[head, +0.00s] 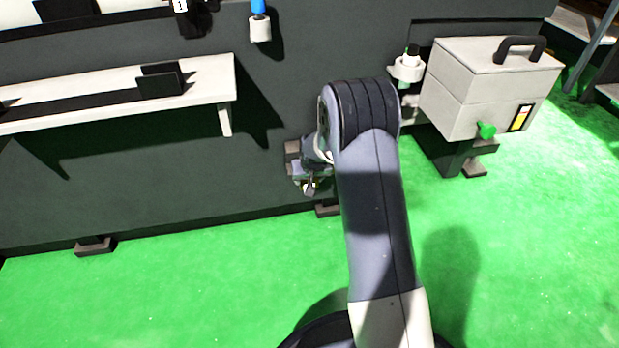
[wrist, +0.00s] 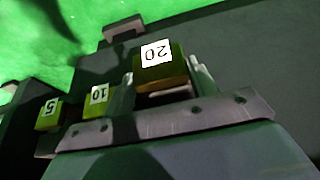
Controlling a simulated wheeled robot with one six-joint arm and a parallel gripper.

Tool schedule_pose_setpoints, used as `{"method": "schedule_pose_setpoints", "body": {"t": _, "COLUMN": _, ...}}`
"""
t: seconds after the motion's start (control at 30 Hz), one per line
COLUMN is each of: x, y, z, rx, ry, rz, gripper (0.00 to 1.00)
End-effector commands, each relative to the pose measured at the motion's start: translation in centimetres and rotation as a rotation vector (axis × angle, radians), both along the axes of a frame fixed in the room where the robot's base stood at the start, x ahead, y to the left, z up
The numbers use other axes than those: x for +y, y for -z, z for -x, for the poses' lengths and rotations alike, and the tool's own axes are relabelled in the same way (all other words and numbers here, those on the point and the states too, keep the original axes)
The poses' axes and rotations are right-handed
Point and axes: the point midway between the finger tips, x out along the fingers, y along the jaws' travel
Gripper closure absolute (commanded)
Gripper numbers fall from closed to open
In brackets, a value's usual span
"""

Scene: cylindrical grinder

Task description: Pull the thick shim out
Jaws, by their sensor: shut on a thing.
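The thick shim, a yellow-olive block with a white label reading 20 (wrist: 160,72), is in the middle of the wrist view. The label appears upside down. My gripper (wrist: 164,82) is shut on this block, with a grey finger on each side of it. In the head view my gripper (head: 308,186) is low in front of the dark machine side, partly hidden by my arm.
Two smaller yellow-olive blocks, labelled 10 (wrist: 97,100) and 5 (wrist: 49,116), sit to the left in the wrist view. The dark machine side (head: 140,190) stands close behind my gripper. A grey box (head: 480,90) is at right. Green floor (head: 180,290) is clear in front.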

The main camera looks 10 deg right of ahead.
Motion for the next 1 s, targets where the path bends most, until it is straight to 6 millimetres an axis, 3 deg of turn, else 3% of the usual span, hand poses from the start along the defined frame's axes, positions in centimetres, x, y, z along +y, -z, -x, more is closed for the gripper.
{"method": "schedule_pose_setpoints", "body": {"t": 0.17, "x": 0.0, "y": 0.2, "z": 0.6, "rx": 0.019, "ry": 0.0, "rz": 0.0, "gripper": 0.86}}
{"method": "schedule_pose_setpoints", "body": {"t": 0.2, "x": 0.0, "y": 0.2, "z": 0.6, "rx": 0.019, "ry": 0.0, "rz": 0.0, "gripper": 0.45}}
{"method": "schedule_pose_setpoints", "body": {"t": 0.47, "x": 0.0, "y": 0.2, "z": 0.5, "rx": 0.015, "ry": 0.0, "rz": 0.0, "gripper": 0.24}}
{"method": "schedule_pose_setpoints", "body": {"t": 0.77, "x": 0.0, "y": -0.4, "z": 0.5, "rx": 0.012, "ry": 0.0, "rz": 0.0, "gripper": 0.24}}
{"method": "schedule_pose_setpoints", "body": {"t": 1.0, "x": 0.0, "y": -4.4, "z": 2.0, "rx": 0.01, "ry": 0.0, "rz": 0.0, "gripper": 0.24}}
